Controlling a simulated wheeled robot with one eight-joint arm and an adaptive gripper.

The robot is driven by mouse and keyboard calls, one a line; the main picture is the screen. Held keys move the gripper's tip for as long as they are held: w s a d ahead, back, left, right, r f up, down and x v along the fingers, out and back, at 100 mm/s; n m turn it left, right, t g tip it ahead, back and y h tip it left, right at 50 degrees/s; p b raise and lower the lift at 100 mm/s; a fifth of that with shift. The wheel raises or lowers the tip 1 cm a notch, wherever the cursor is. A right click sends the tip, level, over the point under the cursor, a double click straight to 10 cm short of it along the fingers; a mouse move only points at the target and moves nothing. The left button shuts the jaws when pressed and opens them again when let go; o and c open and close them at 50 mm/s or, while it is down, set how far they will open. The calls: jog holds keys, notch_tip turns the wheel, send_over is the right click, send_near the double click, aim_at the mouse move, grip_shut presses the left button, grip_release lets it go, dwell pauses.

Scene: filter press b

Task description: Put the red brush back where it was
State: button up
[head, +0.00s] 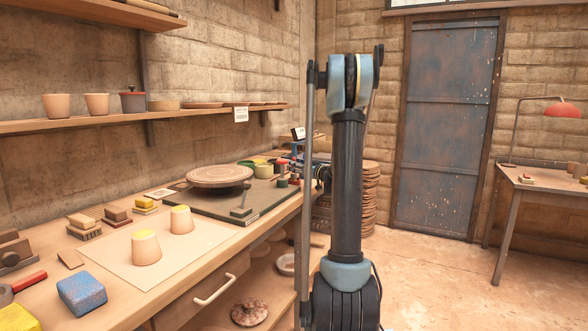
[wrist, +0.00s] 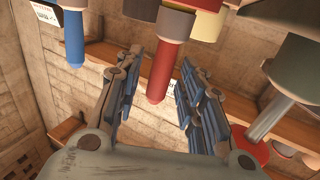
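In the wrist view, a red handle (wrist: 167,58) with a dark collar extends between the fingers of my gripper (wrist: 161,62); it looks like the red brush, though its far end is out of frame. The fingers are spread on either side of the handle, with gaps showing. In the head view my gripper is mostly hidden behind my own arm, near the far end of the workbench (head: 200,284). The brush cannot be made out clearly there.
A blue handle (wrist: 74,38) hangs close left of the fingers in the wrist view. A grey-green tool (wrist: 285,88) is close on the right. In the head view, a turntable (head: 219,175), small pots, two clay cups and a blue sponge (head: 82,293) crowd the bench.

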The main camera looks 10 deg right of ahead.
jog(key=v, duration=1.1)
jog(key=s+a+g, duration=0.1)
jog(key=s+a, duration=0.2)
jog(key=s+a+f+g, duration=0.1)
jog(key=s+a+g, duration=0.1)
jog(key=a, duration=0.1)
jog(key=s+a+g, duration=0.1)
jog(key=s+a, duration=0.2)
jog(key=shift+s+f, duration=0.35)
jog(key=shift+s, duration=0.05)
jog(key=s+a+f+m+g+h, duration=0.25)
jog(key=s+f+g, duration=0.2)
jog(key=s, duration=0.85)
jog(key=s+a+f+m+g+h, duration=0.1)
jog(key=s+f+g+h, duration=0.35)
jog(key=s, duration=0.85)
jog(key=s+d+f+m+h, duration=0.1)
jog(key=s+d+f, duration=0.2)
jog(key=s, duration=0.2)
jog(key=s+d+f+m+h, duration=0.1)
jog(key=s+d+f, duration=0.2)
jog(key=s, duration=0.3)
jog(key=shift+s+f+m+h, duration=0.25)
jog(key=shift+f+m+h, duration=0.1)
jog(key=shift+f, duration=0.5)
jog(key=shift+w+a+f, duration=0.1)
jog(key=shift+w+f, duration=0.1)
jog(key=shift+w, duration=0.2)
